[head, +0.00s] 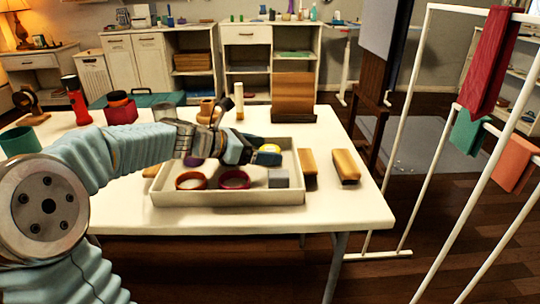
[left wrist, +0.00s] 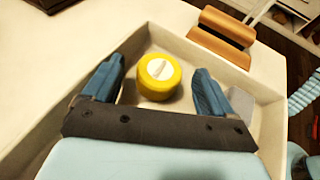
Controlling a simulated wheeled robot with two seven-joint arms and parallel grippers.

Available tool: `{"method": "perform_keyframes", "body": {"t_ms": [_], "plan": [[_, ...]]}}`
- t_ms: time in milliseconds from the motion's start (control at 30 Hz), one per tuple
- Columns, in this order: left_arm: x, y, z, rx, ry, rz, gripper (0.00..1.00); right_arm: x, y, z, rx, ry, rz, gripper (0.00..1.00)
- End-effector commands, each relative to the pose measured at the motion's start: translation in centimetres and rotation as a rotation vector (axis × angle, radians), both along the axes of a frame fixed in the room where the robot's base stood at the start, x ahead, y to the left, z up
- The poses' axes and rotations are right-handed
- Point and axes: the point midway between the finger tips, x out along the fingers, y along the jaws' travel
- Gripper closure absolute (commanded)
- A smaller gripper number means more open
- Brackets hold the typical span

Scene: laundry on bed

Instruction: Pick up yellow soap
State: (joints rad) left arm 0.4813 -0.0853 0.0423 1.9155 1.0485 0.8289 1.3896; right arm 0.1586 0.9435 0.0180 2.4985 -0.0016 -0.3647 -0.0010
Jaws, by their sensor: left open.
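The yellow soap (left wrist: 159,75) is a round yellow piece with a white top, lying in the grey-white tray (left wrist: 262,89). In the left wrist view it sits ahead of my open left gripper (left wrist: 158,68), between the two blue fingers, with a gap on each side. In the head view the left gripper (head: 258,156) is low over the back right of the tray (head: 222,199). The yellow soap (head: 270,148) shows there at its fingertips, partly hidden by them. My right gripper is in neither view.
Two tan-brown blocks (head: 309,162) (head: 345,166) lie right of the tray on the white table (head: 370,205). A drying rack (head: 417,100) stands to the right.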

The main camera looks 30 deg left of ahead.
Motion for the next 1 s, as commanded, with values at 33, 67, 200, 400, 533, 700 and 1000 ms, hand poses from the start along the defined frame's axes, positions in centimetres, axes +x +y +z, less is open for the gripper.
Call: {"method": "perform_keyframes", "body": {"t_ms": [33, 67, 200, 400, 533, 700, 1000], "plan": [[0.20, -0.12, -0.10, 0.000, 0.000, 0.000, 0.14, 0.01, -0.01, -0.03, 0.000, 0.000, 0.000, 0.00], [0.27, -0.15, -0.10, 0.000, -0.001, 0.001, 0.14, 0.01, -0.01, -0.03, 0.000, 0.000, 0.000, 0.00], [0.27, -0.16, -0.09, 0.001, -0.002, 0.001, 0.14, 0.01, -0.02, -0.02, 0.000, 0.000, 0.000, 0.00], [0.26, -0.15, -0.08, 0.001, -0.002, 0.001, 0.39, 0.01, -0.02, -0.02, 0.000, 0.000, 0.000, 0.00], [0.24, -0.16, -0.09, 0.001, -0.002, 0.001, 0.59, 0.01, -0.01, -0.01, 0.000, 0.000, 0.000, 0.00], [0.24, -0.16, -0.06, 0.001, -0.002, 0.001, 0.76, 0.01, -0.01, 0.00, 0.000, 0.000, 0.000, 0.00], [0.26, -0.16, 0.63, 0.002, -0.003, 0.000, 0.76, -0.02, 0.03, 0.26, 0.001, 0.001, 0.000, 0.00]]}}
